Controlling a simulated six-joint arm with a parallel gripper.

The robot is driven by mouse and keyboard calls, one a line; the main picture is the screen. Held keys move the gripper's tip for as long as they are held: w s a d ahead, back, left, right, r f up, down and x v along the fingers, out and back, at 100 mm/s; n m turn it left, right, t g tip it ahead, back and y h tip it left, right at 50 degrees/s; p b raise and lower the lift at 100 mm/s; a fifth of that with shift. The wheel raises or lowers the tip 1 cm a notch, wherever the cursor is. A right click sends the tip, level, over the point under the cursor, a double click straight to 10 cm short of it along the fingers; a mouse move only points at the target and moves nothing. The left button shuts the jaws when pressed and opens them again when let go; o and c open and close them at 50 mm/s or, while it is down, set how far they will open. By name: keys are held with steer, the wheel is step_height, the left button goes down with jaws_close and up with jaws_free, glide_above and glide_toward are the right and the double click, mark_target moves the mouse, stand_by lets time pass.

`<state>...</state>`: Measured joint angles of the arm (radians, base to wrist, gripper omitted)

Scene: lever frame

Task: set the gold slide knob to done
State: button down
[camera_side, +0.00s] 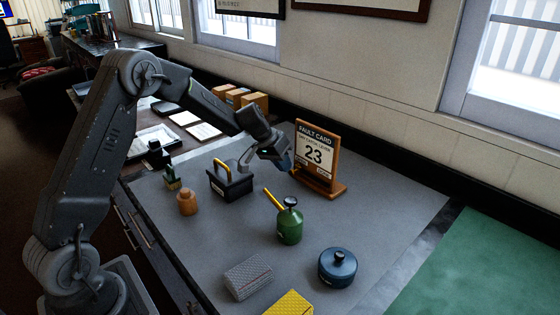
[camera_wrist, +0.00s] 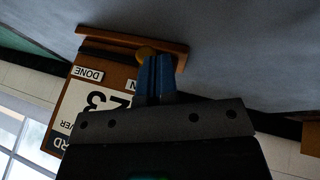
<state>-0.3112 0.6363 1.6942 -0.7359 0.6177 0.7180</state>
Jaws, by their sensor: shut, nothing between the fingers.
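The fault card (camera_side: 314,152) stands upright in a wooden frame, with the number 23 on it. In the wrist view it appears upside down, with a DONE label (camera_wrist: 88,74) at the left. The round gold slide knob (camera_wrist: 146,51) shows right of that label, near a second label mostly covered by my fingers. My gripper (camera_side: 289,167) is at the left part of the frame's front. Its blue fingers (camera_wrist: 154,62) are shut and empty, with their tips right by the knob and partly covering it. I cannot tell whether they touch it.
A green oil can (camera_side: 289,224) with a yellow spout stands in front of the frame. A black box with a yellow handle (camera_side: 231,184) is to the left. A blue round pot (camera_side: 338,268) is nearer the front. The grey mat (camera_side: 400,205) right of the frame is clear.

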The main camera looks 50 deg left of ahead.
steer(key=d, duration=0.4)
steer(key=shift+d, duration=0.35)
steer(key=shift+a, duration=0.1)
steer(key=shift+a+r, duration=0.2)
steer(key=shift+a, duration=0.15)
steer(key=a+r, duration=0.1)
steer(key=s+a+r, duration=0.1)
steer(key=a+r, duration=0.1)
steer(key=shift+s+a, duration=0.1)
steer(key=shift+s, duration=0.05)
steer(key=v, duration=0.8)
steer(key=shift+s+r, duration=0.1)
steer(key=shift+s, duration=0.1)
